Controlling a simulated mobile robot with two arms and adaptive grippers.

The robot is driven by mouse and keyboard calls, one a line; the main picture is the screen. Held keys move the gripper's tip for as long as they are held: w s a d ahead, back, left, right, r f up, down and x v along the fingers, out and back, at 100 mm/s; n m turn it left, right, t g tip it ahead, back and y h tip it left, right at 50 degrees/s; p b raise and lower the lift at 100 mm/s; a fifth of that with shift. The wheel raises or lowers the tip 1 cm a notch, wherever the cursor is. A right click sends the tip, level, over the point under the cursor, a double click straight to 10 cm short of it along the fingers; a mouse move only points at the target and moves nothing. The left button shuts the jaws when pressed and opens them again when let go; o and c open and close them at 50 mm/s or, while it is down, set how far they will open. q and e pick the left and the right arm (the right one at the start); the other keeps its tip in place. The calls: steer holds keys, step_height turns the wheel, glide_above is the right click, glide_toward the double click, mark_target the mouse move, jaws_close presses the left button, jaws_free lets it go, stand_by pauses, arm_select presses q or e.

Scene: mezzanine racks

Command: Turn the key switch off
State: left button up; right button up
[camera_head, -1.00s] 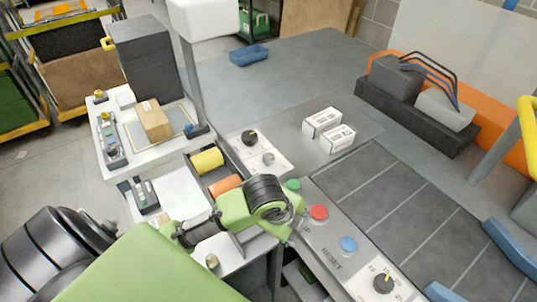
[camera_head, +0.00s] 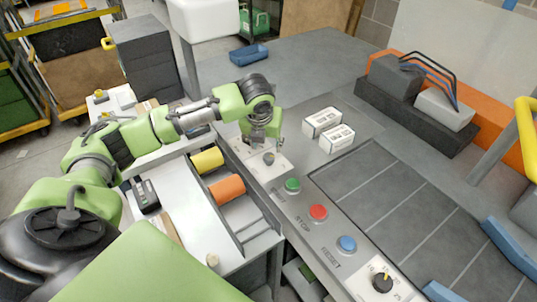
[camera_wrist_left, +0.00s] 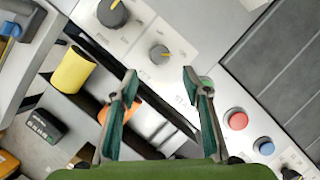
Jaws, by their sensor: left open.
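A small grey switch with a yellow pointer mark sits on the white panel (camera_head: 279,167); this grey switch (camera_head: 268,158) also shows in the left wrist view (camera_wrist_left: 160,54). No separate key can be made out on it. A larger black knob (camera_wrist_left: 112,12) with a yellow pointer is beside it, mostly hidden by my gripper in the head view. My left gripper (camera_head: 263,132) hangs over the panel, pointing down. In the left wrist view my left gripper (camera_wrist_left: 160,73) is open and empty, the grey switch just beyond the gap between its fingertips. My right gripper is not in view.
Green (camera_head: 292,186), red (camera_head: 318,212) and blue (camera_head: 347,244) push buttons line the console, followed by another black dial (camera_head: 382,283). Yellow (camera_head: 207,160) and orange (camera_head: 227,190) cylinders lie in the trough. Two white boxes (camera_head: 322,121) stand behind the panel.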

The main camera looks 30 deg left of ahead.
mark_target(269, 157)
arm_select(q)
steer(key=p+x, duration=0.1)
steer(key=x, duration=0.8)
steer(key=shift+w+f, duration=0.1)
steer(key=shift+f, duration=0.15)
steer(key=c, duration=1.1)
